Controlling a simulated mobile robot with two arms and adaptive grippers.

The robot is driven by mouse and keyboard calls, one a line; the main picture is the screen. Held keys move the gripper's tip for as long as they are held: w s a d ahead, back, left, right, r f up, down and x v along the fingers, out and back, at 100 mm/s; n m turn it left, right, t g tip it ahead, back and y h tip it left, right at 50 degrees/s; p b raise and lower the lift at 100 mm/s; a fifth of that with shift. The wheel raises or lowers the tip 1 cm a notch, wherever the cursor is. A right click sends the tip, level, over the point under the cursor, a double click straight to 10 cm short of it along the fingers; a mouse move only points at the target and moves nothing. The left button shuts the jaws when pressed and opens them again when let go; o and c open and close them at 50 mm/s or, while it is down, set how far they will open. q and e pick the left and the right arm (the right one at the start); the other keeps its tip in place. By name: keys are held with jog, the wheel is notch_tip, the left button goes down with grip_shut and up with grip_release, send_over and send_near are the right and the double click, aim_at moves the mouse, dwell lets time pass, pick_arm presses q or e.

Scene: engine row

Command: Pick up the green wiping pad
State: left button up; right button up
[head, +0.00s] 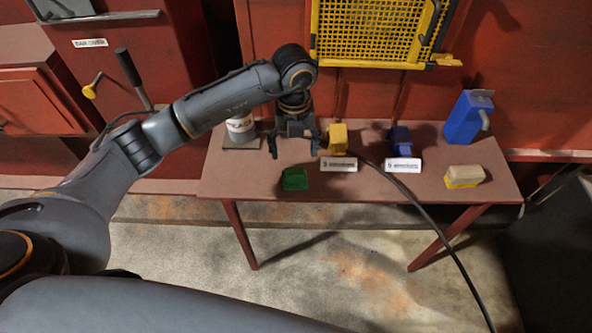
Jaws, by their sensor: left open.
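The green wiping pad (295,179) lies on the brown table (375,188), near its front edge and left of the middle. My left gripper (294,152) hangs above the table, behind and above the pad in the picture. Its fingers are apart with nothing between them. The pad shows in full and the gripper does not appear to touch it. My right gripper is not in view.
A blue container (468,118) and a tan-yellow brush-like block (464,176) are at right. A black cable (424,212) crosses the front edge.

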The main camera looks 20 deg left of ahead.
aim_at(295, 171)
pick_arm(q)
notch_tip(295, 171, down, 3)
jog(key=shift+f, duration=0.1)
jog(key=shift+w+f+p, duration=0.1)
jog(key=shift+f+p, duration=0.75)
jog(key=shift+f, duration=0.7)
notch_tip(295, 171, down, 3)
jog(key=shift+w+f+p, duration=0.1)
jog(key=shift+f+p, duration=0.05)
jog(key=shift+p, duration=0.25)
jog(key=shift+f, duration=0.15)
jog(key=c, duration=1.2)
jog(key=shift+c, duration=0.2)
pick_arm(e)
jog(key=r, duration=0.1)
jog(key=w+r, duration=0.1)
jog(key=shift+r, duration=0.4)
